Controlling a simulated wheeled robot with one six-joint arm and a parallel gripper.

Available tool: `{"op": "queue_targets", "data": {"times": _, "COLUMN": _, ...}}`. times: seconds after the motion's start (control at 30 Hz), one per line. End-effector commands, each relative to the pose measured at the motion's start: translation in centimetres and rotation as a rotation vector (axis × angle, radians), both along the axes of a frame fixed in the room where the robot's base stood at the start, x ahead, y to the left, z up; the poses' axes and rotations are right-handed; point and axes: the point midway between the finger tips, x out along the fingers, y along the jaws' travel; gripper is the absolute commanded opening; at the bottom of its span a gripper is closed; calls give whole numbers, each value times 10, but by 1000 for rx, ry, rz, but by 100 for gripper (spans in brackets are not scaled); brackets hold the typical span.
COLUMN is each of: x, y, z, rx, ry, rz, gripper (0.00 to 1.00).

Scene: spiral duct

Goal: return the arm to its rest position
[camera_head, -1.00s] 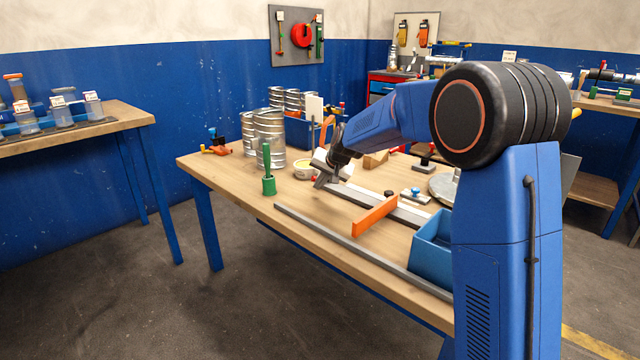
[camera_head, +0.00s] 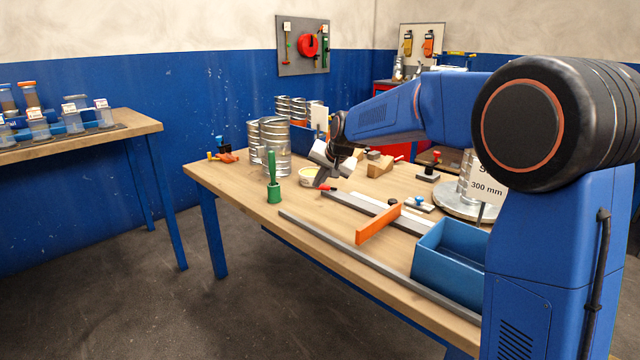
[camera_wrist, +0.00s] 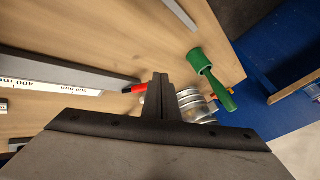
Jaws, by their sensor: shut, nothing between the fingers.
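My gripper (camera_head: 321,179) is shut and empty. In the head view it hangs above the wooden workbench (camera_head: 230,178), near the far end of the grey rail. In the wrist view its closed fingers (camera_wrist: 160,92) point over the bench, with spiral metal ducts (camera_wrist: 190,102) partly hidden behind them. My blue arm reaches out from the right and is bent down at the wrist. It hides part of the bench's right side.
A green-handled tool (camera_head: 273,180) stands upright near the front edge. Spiral ducts (camera_head: 275,150) stand behind it. An orange fence (camera_head: 377,224), a long grey bar (camera_head: 350,256) and a blue bin (camera_head: 450,262) lie nearer me. The floor at left (camera_head: 110,290) is clear.

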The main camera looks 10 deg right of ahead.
Motion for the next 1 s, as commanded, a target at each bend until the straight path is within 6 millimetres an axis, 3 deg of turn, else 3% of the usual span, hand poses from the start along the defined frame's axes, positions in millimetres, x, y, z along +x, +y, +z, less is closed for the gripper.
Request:
{"op": "queue_targets", "data": {"times": 0.23, "x": -1, "y": -1, "z": 0, "rx": 0, "ry": 0, "rz": 0, "gripper": 0}}
{"op": "queue_targets", "data": {"times": 0.37, "x": -15, "y": -8, "z": 5, "rx": -11, "ry": 2, "rz": 6, "gripper": 0}}
{"op": "queue_targets", "data": {"times": 0.47, "x": -40, "y": -22, "z": 14, "rx": -33, "ry": 3, "rz": 19, "gripper": 0}}
{"op": "queue_targets", "data": {"times": 0.7, "x": -124, "y": -65, "z": 28, "rx": -108, "ry": 18, "rz": 61, "gripper": 0}}
{"op": "queue_targets", "data": {"times": 1.0, "x": -234, "y": -111, "z": 27, "rx": -200, "ry": 45, "rz": 111, "gripper": 0}}
